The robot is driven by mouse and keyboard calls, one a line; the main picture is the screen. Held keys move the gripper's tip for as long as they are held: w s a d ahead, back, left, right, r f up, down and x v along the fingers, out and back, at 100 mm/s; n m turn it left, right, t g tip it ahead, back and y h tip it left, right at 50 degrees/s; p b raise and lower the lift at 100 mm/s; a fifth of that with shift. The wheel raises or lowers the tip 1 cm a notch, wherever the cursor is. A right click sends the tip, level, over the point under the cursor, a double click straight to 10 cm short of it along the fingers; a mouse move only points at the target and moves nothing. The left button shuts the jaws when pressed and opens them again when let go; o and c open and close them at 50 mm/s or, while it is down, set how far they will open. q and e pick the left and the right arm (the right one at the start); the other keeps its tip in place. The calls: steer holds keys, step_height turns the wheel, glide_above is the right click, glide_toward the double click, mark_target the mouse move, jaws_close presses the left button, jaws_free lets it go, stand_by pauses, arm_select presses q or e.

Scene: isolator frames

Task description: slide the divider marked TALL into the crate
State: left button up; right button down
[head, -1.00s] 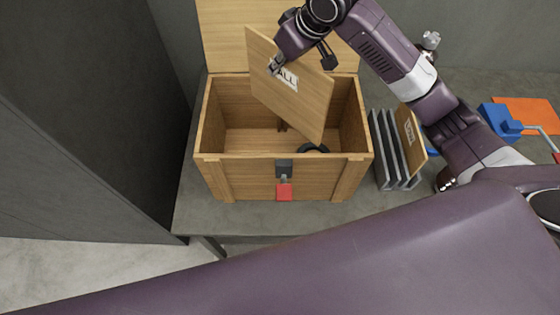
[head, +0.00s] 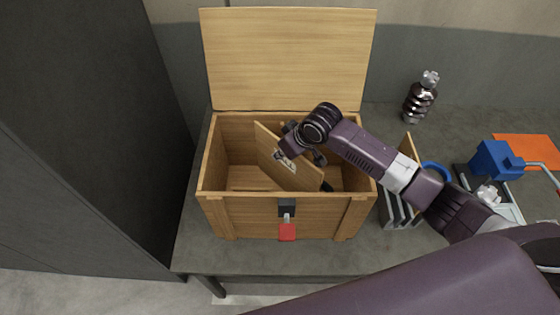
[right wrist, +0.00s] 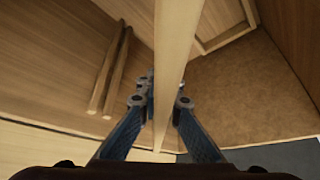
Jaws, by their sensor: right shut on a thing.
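The wooden divider marked TALL (head: 302,178) is in my right gripper (head: 285,152), which is shut on its upper part and partly covers the label. The divider stands tilted and slantwise inside the open wooden crate (head: 255,213), mostly below the rim. Its lower edge is hidden. In the right wrist view the fingers (right wrist: 162,103) close on the divider (right wrist: 178,45), seen edge-on. A pair of wooden strips (right wrist: 110,70) on a crate wall lies to its left, apart from it. My left gripper is not in view.
The crate's lid (head: 290,58) stands open behind it. A red tag (head: 287,232) hangs at the front latch. A rack (head: 394,212) with another panel (head: 408,148) stands to the right. Further right are a blue device (head: 495,160) and an orange mat (head: 530,150).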

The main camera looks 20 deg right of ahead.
step_height(320, 180, down, 5)
steer(key=shift+r, duration=0.15)
stand_by(0.3)
steer(key=c, duration=2.1)
jaws_free()
steer(key=v, duration=1.2)
steer(key=shift+b, duration=0.35)
